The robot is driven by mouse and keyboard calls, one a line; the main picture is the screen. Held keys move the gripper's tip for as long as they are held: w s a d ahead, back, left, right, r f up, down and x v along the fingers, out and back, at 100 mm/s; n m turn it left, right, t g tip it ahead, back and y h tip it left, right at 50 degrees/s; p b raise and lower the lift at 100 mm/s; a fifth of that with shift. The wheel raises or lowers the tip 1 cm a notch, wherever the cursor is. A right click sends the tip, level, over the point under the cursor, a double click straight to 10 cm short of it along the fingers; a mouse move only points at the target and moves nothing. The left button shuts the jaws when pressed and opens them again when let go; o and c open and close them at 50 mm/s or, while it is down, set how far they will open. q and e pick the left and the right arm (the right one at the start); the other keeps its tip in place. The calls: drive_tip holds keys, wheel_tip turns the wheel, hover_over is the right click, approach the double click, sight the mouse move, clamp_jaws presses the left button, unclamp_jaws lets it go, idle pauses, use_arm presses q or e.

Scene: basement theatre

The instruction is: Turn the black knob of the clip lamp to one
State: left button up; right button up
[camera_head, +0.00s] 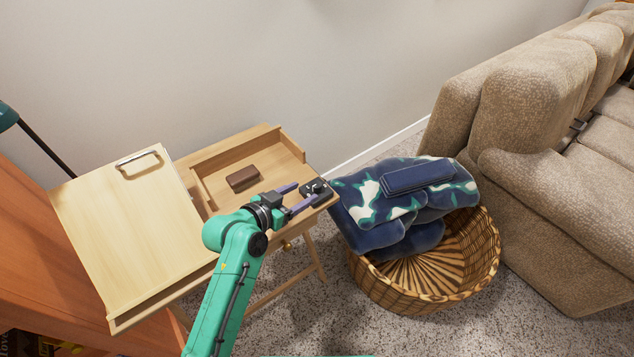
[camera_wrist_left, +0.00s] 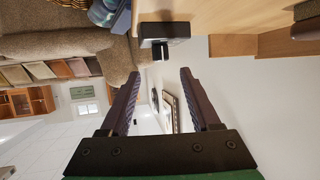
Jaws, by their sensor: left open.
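A small black box-shaped unit (camera_head: 318,187), seemingly the clip lamp's base, sits at the right front edge of the wooden desk (camera_head: 232,158). It also shows in the left wrist view (camera_wrist_left: 170,30). A short black knob (camera_wrist_left: 160,51) sticks out from it there, just beyond my fingertips. My left gripper (camera_head: 304,195) is open, its two purple fingers pointing at the unit. In the left wrist view my left gripper (camera_wrist_left: 160,74) has an empty gap lined up with the knob, apparently without touching it. My right gripper is not in view.
A brown block (camera_head: 243,178) lies on the desk. A tilted wooden board with a metal handle (camera_head: 130,230) stands left. A wicker basket (camera_head: 430,285) with a blue patterned blanket (camera_head: 375,200) is close on the right. A beige sofa (camera_head: 560,170) stands farther right.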

sight(315, 185)
use_arm(q)
drive_tip(key=x, duration=0.7)
drive_tip(key=shift+w+f+b, duration=0.15)
drive_tip(key=shift+b, duration=0.2)
drive_tip(key=shift+w+d, duration=0.15)
drive_tip(key=shift+c, duration=1.2)
clamp_jaws()
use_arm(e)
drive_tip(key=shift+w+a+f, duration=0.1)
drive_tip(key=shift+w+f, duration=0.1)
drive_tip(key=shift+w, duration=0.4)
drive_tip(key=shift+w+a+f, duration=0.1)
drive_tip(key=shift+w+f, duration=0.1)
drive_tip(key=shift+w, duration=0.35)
use_arm(q)
drive_tip(key=shift+f, duration=0.1)
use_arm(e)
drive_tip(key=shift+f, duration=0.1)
